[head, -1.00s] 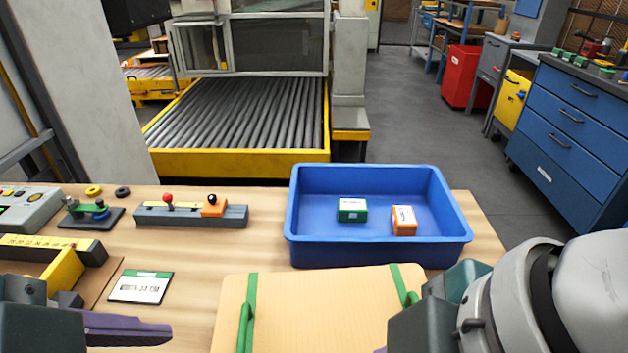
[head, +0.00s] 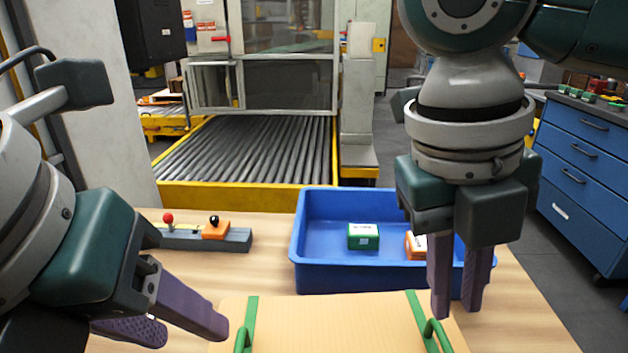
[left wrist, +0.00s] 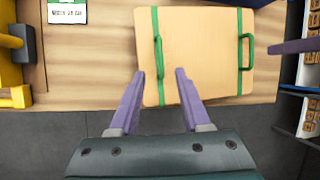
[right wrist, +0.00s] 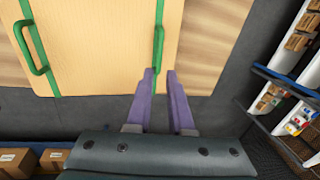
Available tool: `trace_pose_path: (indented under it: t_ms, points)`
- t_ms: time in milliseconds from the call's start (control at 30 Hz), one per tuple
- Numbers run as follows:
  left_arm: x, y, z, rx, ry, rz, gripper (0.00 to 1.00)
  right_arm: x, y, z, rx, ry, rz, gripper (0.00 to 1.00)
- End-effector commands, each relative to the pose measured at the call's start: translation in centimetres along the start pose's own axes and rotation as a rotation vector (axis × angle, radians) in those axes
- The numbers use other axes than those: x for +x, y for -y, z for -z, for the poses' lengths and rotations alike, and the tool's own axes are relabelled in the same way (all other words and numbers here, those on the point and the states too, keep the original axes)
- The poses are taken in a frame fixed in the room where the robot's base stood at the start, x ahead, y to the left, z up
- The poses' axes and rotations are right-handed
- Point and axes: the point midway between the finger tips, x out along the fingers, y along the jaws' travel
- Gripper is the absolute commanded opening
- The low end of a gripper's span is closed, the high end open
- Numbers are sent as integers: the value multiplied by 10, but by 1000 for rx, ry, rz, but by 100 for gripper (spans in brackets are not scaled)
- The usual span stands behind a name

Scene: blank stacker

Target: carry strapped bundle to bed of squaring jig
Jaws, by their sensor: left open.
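The strapped bundle (head: 335,325) is a flat tan stack with two green straps, each with a raised green handle. It lies on the wooden table at the bottom of the head view. My left gripper (head: 180,328) is open and empty beside the left handle (left wrist: 159,57), which lies beyond its fingertips in the left wrist view. My right gripper (head: 456,305) points down near the right handle (head: 434,333), with a narrow gap between its fingers. In the right wrist view the right handle (right wrist: 158,45) is just past the fingertips. Yellow parts (left wrist: 14,95), perhaps of the squaring jig, show at the left wrist view's edge.
A blue tray (head: 330,278) behind the bundle holds a green box (head: 363,236) and an orange box (head: 415,245). A grey fixture (head: 236,240) with knobs stands left of it. A label card (left wrist: 67,12) lies left of the bundle.

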Motion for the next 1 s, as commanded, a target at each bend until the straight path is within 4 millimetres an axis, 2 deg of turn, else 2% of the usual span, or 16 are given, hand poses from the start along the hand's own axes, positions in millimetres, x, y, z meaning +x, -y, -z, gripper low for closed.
trace_pose_path:
  t_ms: [233,700,833,1000]
  points:
    - [9,0,1,-5,-3,1,47,9,0,1,2,-3,0,20]
    - [84,0,1,-6,-2,0,47,84,-1,1,2,-2,-1,20]
    - [95,0,0,-6,-1,1,47,95,-1,0,3,0,-1,20]
    - [100,0,0,-4,0,1,47,100,-1,0,2,1,-2,20]
